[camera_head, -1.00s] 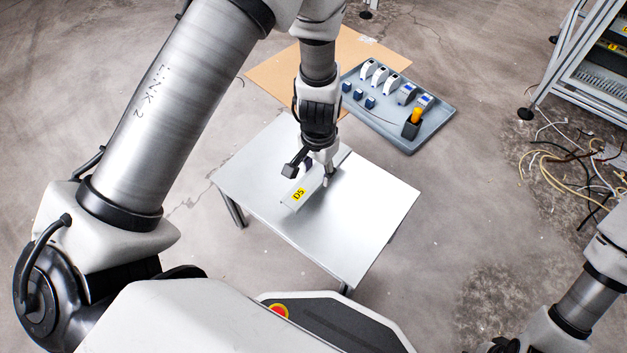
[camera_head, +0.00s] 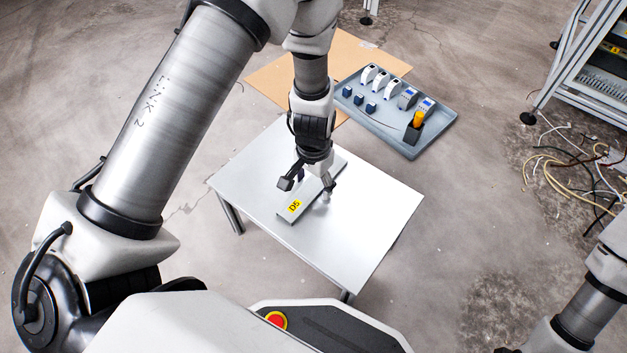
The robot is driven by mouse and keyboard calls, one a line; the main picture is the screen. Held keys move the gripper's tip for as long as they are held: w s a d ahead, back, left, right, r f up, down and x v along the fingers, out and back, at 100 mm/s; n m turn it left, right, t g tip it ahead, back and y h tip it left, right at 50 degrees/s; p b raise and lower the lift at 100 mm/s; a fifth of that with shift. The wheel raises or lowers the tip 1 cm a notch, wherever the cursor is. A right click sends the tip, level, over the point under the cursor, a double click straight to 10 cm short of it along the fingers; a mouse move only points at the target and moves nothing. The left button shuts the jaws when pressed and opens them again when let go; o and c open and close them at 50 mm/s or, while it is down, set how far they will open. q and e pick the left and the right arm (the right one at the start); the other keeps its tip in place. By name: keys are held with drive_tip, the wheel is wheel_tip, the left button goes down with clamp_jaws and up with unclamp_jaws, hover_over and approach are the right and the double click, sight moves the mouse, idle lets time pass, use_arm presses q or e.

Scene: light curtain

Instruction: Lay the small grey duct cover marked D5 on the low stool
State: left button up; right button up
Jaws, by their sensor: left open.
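The small grey duct cover (camera_head: 295,208) with its yellow D5 label lies on the top of the low metal stool (camera_head: 370,215), left of its middle. It looks flat, label end toward me. My left gripper (camera_head: 308,184) is directly above it, pointing down, with its fingers open on either side of the cover. The gripper hides the middle of the cover, so I cannot tell whether a finger still touches it. My right arm (camera_head: 590,300) shows at the lower right, but its gripper is outside the picture.
A grey-blue tray (camera_head: 440,125) with several small devices stands behind the stool, partly on a cardboard sheet (camera_head: 270,78). A metal rack (camera_head: 565,75) and loose cables (camera_head: 560,175) are at the right. The right part of the stool top is clear.

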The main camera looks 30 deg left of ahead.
sight(313, 185)
use_arm(q)
wheel_tip(313, 185, up, 12)
drive_tip(key=p, duration=0.7)
drive_tip(key=shift+r, duration=0.15)
idle(0.9)
